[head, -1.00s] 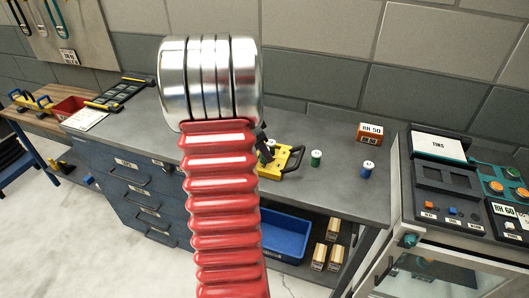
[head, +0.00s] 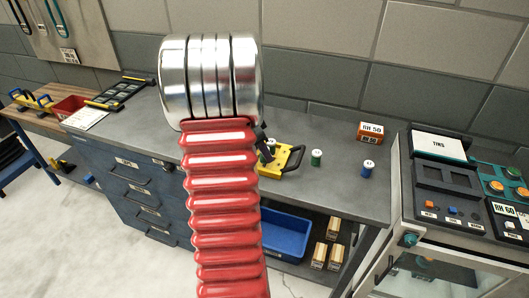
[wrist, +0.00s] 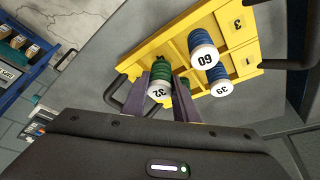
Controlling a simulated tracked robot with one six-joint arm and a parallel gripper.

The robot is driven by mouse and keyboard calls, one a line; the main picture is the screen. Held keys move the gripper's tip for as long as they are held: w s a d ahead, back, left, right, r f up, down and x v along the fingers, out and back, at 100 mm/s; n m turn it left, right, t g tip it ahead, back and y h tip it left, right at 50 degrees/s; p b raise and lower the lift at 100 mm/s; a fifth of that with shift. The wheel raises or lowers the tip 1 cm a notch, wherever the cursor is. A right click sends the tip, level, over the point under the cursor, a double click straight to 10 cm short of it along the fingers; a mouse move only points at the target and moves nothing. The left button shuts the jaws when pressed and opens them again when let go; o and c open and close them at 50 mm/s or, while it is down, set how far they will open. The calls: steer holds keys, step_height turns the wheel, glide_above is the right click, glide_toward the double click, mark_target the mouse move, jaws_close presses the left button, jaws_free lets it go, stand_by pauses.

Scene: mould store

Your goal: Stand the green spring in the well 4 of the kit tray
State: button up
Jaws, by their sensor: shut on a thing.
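The yellow kit tray (wrist: 172,40) fills the upper middle of the wrist view; a well beside its right end is marked 3. It also shows on the bench in the head view (head: 292,166), partly behind my red arm. In the wrist view my gripper (wrist: 163,92) is shut on a green spring (wrist: 160,72) with a white end marked 32, held over the tray's near side. Two blue springs, marked 60 (wrist: 202,39) and 39 (wrist: 218,72), stand at the tray. Another green piece (wrist: 187,88) shows partly behind a finger.
In the head view a green spring (head: 316,159) and a blue spring (head: 368,170) stand on the bench right of the tray. An orange box (head: 370,131) lies behind them. The tray's black handle (head: 297,156) sticks up. A tester (head: 455,190) stands at the right.

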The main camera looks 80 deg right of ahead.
steer(key=shift+f, duration=0.4)
stand_by(0.4)
steer(key=o, duration=1.1)
steer(key=c, duration=0.3)
steer(key=shift+r, duration=0.85)
steer(key=shift+r, duration=2.9)
